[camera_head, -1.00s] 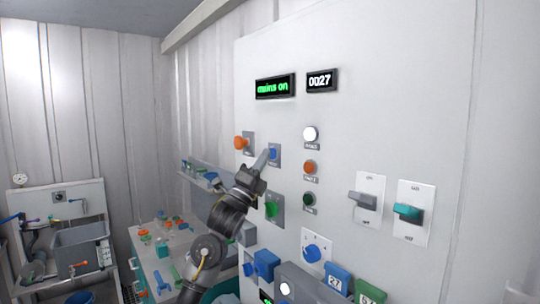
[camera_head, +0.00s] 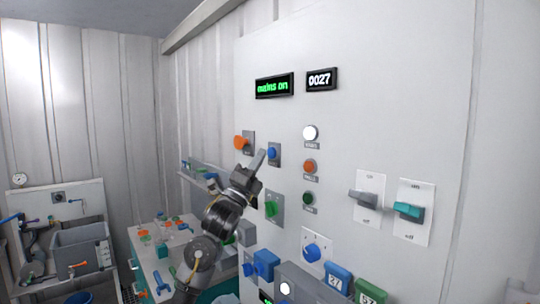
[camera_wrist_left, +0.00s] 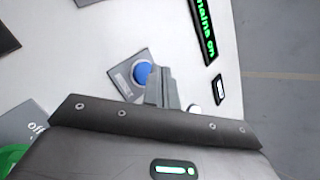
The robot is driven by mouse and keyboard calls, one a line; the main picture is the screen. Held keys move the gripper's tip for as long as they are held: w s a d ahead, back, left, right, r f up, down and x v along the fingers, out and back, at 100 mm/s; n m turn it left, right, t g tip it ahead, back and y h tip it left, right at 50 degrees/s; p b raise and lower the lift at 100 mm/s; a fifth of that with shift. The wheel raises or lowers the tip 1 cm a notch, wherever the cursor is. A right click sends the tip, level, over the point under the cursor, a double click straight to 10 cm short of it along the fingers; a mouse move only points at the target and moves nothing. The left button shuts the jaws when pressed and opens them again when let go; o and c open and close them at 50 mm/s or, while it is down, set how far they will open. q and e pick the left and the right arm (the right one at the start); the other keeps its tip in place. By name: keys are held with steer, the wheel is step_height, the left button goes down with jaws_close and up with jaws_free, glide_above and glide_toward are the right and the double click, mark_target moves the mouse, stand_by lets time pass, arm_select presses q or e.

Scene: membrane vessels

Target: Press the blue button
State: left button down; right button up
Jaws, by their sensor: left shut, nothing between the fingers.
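The blue button (camera_head: 272,153) is a round cap on a small grey plate on the white panel (camera_head: 400,110). In the left wrist view the blue button (camera_wrist_left: 142,73) shows just beside the fingertips. My left gripper (camera_head: 259,158) is shut and empty. Its fingertips are a little to the left of the button in the head view and seem apart from it, and they also show in the wrist view (camera_wrist_left: 161,84). My right gripper is not in view.
An orange knob (camera_head: 241,143) sits left of the button. White, orange and dark green round fittings line up to the right. A green switch (camera_head: 272,207) and a blue rotary knob (camera_head: 312,251) are lower. A display (camera_head: 274,86) reads "mains on".

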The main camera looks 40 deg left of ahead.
arm_select(q)
steer(key=shift+s+a+b, duration=0.2)
steer(key=shift+s+a, duration=0.05)
steer(key=shift+s, duration=0.55)
steer(key=shift+s+a+b, duration=0.2)
steer(key=shift+s, duration=0.55)
steer(key=shift+s+a+b, duration=0.2)
steer(key=shift+s+a, duration=0.05)
steer(key=shift+s, duration=0.55)
